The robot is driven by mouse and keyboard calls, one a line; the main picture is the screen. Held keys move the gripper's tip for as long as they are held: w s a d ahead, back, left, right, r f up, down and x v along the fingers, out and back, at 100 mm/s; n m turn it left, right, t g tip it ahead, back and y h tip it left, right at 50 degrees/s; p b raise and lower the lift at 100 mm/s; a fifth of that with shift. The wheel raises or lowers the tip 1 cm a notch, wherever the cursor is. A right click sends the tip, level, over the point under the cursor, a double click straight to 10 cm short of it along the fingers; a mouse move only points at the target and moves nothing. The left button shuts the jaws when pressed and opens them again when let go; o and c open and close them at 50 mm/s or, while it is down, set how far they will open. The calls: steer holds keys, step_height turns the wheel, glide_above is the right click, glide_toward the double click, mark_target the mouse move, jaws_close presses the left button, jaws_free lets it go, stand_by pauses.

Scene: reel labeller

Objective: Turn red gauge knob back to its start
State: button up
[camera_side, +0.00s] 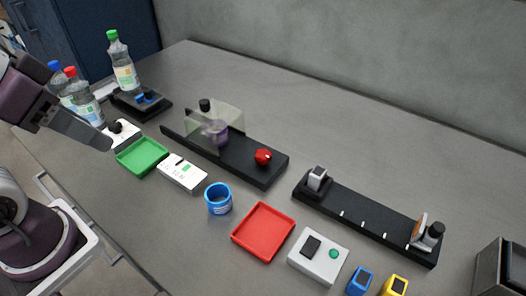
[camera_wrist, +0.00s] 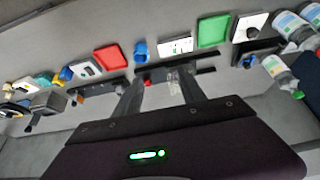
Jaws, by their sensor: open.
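The red gauge knob (camera_side: 263,157) sits on the right part of a long black base (camera_side: 270,174), beside a clear cover (camera_side: 229,122) with a purple round part (camera_side: 215,130) behind it. The knob also shows small in the wrist view (camera_wrist: 147,83), between my fingers in the picture but well beyond them. A light mark shows on the knob; its exact angle is too small to read. My gripper (camera_side: 107,144) is at the left of the side view, well away from the knob. In the wrist view my gripper (camera_wrist: 158,78) has its fingers apart with nothing between them.
A green tray (camera_side: 142,156), white box (camera_side: 182,172), blue cup (camera_side: 218,198) and red tray (camera_side: 263,232) line the front. Bottles (camera_side: 122,62) stand at the back left. A second black rail (camera_side: 370,214) is at right. The table behind the bases is clear.

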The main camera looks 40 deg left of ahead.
steer(key=shift+o, duration=0.7)
steer(key=w+d+r+m+g+h, duration=0.1)
steer(key=w+d+r+m+g, duration=0.1)
steer(key=w, duration=0.9)
steer(key=shift+w, duration=0.2)
steer(key=m+g, duration=0.3)
steer(key=m, duration=0.1)
glide_above(263, 153)
step_height(263, 153, down, 16)
steer(key=shift+m+g+y, duration=0.3)
steer(key=shift+y, duration=0.2)
step_height(263, 153, down, 8)
steer(key=shift+f, duration=0.6)
steer(key=shift+c, duration=0.4)
jaws_close()
